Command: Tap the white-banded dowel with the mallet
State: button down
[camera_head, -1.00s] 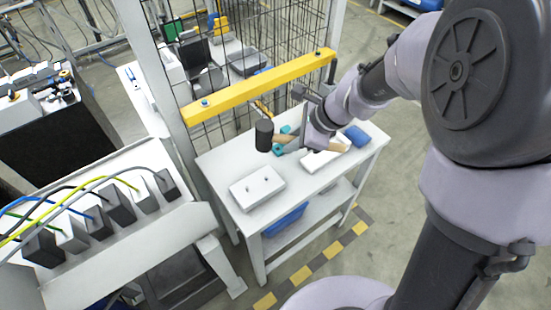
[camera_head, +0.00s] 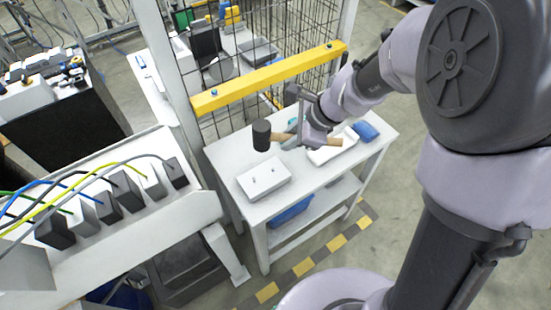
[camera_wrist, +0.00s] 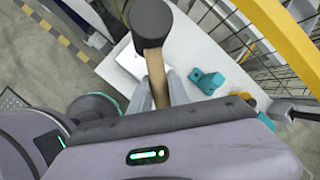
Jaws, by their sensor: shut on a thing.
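The mallet has a dark cylindrical head (camera_head: 262,135) and a wooden handle (camera_head: 334,142). My gripper (camera_head: 303,138) is shut on the handle and holds the mallet above the table, its head toward the left. In the wrist view the mallet head (camera_wrist: 151,22) is at the top, with the handle (camera_wrist: 157,75) between my fingers. A white block (camera_head: 264,182) with small dowels in its top lies on the table, below the mallet head and apart from it. The dowels are too small to show a white band. The mallet partly hides the block (camera_wrist: 130,63) in the wrist view.
A teal part (camera_wrist: 207,81) shows in the wrist view. A yellow rail (camera_head: 270,78) and mesh fence stand behind the table. A bench with cables (camera_head: 130,215) stands left.

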jog(key=a, duration=0.1)
jog(key=a+n, duration=0.1)
jog(key=s+a+f, duration=0.1)
jog(key=shift+s+g, duration=0.1)
jog(key=shift+g, duration=0.2)
jog(key=shift+f, duration=0.1)
notch_tip(320, 180, down, 8)
jog(key=b, duration=0.7)
notch_tip(320, 180, up, 7)
jog(key=p, duration=0.6)
